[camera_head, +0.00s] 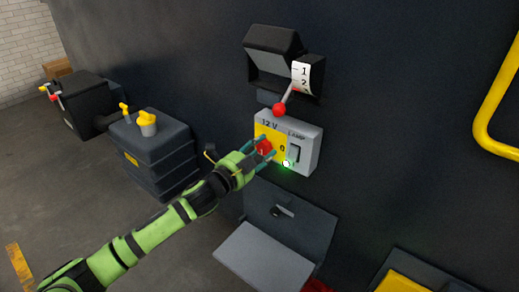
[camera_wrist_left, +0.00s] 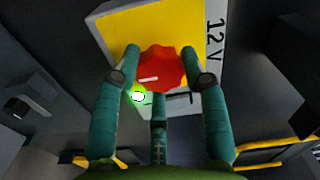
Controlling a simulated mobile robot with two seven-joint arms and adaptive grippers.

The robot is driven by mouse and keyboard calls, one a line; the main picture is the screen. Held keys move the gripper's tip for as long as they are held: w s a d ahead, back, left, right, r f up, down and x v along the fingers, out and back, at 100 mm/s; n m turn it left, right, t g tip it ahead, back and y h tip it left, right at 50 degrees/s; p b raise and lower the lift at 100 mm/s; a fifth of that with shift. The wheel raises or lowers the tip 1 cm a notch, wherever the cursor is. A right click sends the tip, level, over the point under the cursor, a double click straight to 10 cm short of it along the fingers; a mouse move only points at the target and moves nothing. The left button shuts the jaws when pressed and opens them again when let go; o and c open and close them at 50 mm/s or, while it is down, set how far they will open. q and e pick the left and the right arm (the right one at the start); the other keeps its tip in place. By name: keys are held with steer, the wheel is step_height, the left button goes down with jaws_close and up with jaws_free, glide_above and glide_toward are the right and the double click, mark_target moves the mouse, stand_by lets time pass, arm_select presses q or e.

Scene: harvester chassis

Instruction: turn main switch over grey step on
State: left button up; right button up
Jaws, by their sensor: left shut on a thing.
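The main switch is a red knob (camera_head: 264,146) on the yellow left part of a grey box (camera_head: 310,150) marked "12 V". The box is on the dark wall above the grey step (camera_head: 264,258). In the wrist view the red knob (camera_wrist_left: 162,70) has a lobed edge and a short white mark. My left gripper (camera_head: 261,152) is shut on the knob, with teal fingers around it. A "0" shows right of the knob; other marks are hidden behind it or the fingers. A green light (camera_head: 287,163) glows at the box's lower edge. My right gripper is not in view.
A LAMP rocker switch (camera_head: 293,153) sits just right of the knob. A red-balled lever (camera_head: 279,109) hangs above the box, beneath a black hood (camera_head: 271,52). A yellow rail (camera_head: 497,100) is at right. A dark battery-like case (camera_head: 152,155) stands left.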

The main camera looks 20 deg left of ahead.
arm_select(q)
steer(key=shift+d+r, duration=0.25)
steer(key=shift+r, duration=0.05)
steer(key=o, duration=1)
steer(key=shift+o, duration=0.7)
steer(key=shift+s+d+f, duration=0.1)
steer(key=shift+d, duration=0.1)
steer(key=shift+a, duration=0.1)
steer(key=shift+s+a+f, duration=0.1)
steer(key=shift+a, duration=0.05)
steer(key=shift+s+a+f, duration=0.1)
steer(key=shift+s+a, duration=0.05)
steer(key=shift+s, duration=0.15)
steer(key=v, duration=1.1)
steer(key=shift+r, duration=0.25)
